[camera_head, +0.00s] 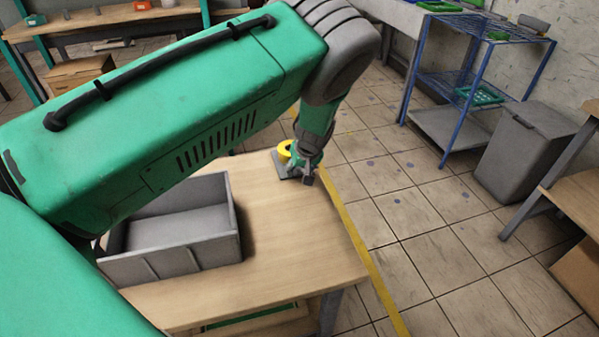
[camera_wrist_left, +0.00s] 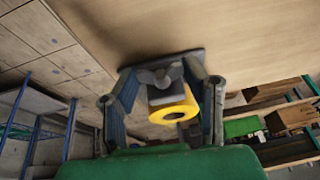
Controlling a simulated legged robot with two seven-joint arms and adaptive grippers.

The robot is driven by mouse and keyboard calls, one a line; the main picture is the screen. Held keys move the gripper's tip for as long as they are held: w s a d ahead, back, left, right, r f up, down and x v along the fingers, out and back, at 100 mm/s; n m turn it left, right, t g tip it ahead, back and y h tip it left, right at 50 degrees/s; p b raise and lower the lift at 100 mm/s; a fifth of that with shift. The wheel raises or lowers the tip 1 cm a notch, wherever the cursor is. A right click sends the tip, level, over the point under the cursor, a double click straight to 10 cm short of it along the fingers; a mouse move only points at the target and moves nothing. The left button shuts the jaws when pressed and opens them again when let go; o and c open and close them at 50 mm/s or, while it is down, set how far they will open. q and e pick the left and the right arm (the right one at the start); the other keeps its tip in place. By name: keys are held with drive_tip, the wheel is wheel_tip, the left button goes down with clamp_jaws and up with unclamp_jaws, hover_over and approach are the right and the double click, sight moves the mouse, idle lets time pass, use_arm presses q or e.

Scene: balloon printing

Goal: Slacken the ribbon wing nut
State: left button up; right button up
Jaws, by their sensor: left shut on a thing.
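The yellow ribbon roll (camera_head: 284,149) sits at the far right corner of the wooden table. It also shows in the left wrist view (camera_wrist_left: 174,112) in front of a grey plate. The grey wing nut (camera_wrist_left: 160,77) is beside the roll, between the fingers in the left wrist view. In the head view my gripper hides the wing nut. My left gripper (camera_head: 308,172) is at the stand, with its fingers (camera_wrist_left: 160,74) on either side of the wing nut and shut on it. My right gripper is not in view.
An empty grey open bin (camera_head: 188,228) stands on the left part of the table (camera_head: 285,240). The table's right side is bare. A blue wire rack (camera_head: 470,75) and a grey waste bin (camera_head: 525,150) stand on the tiled floor at the right.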

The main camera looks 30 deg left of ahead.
use_arm(q)
drive_tip(key=shift+f, duration=0.15)
drive_tip(key=shift+w+d+y, duration=0.1)
drive_tip(key=shift+d+y, duration=0.15)
drive_tip(key=shift+y, duration=0.05)
drive_tip(key=o, duration=1.1)
drive_tip(key=shift+o, duration=0.2)
drive_tip(key=shift+a, duration=0.15)
drive_tip(key=v, duration=0.7)
drive_tip(key=shift+r, duration=0.3)
drive_tip(key=shift+w, duration=0.1)
